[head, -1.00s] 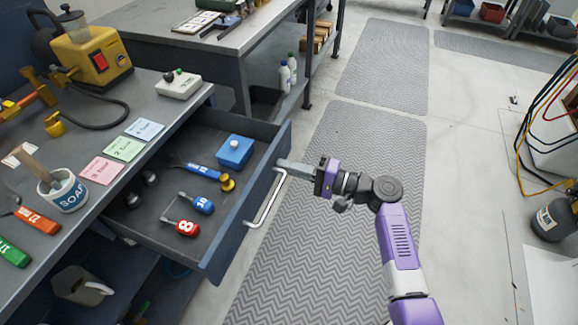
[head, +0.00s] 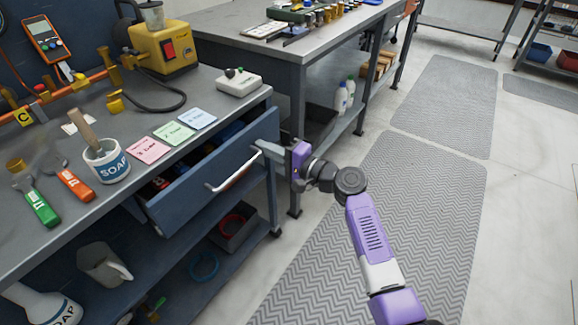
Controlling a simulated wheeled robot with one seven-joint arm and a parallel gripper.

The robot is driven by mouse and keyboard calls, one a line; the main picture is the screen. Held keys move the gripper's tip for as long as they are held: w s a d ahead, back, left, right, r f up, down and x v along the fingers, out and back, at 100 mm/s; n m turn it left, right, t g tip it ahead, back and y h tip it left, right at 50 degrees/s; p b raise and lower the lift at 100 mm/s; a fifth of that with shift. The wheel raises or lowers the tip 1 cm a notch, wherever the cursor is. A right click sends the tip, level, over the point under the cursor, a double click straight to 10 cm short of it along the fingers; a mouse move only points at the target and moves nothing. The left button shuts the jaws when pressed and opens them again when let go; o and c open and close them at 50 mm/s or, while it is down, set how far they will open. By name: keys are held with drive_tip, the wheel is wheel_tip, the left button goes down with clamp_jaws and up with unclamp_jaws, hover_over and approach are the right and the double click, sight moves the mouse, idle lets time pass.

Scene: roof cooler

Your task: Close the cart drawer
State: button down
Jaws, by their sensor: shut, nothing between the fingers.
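The blue-grey cart drawer (head: 205,190) is partly out from under the worktop, in the middle left of the head view. A gap shows its inside, with red and blue items partly hidden by the front panel and the worktop. Its pale bar handle (head: 234,172) runs along the front. My gripper (head: 264,149) is shut and empty. Its fingertips are at the upper right end of the drawer front, close to the handle's far end. I cannot tell whether they touch the panel.
A lower shelf (head: 190,262) holds a jug (head: 103,264) and bins. A second bench (head: 290,50) stands behind. The matted floor (head: 390,215) at right is clear.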

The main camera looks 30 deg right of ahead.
sight(248, 140)
drive_tip(key=b+x, duration=0.2)
drive_tip(key=x, duration=0.3)
drive_tip(key=shift+f, duration=0.1)
drive_tip(key=shift+w+a+r, duration=0.2)
drive_tip(key=shift+w+r, duration=0.05)
drive_tip(key=shift+w, duration=0.05)
drive_tip(key=shift+a, duration=0.1)
drive_tip(key=shift+s, duration=0.1)
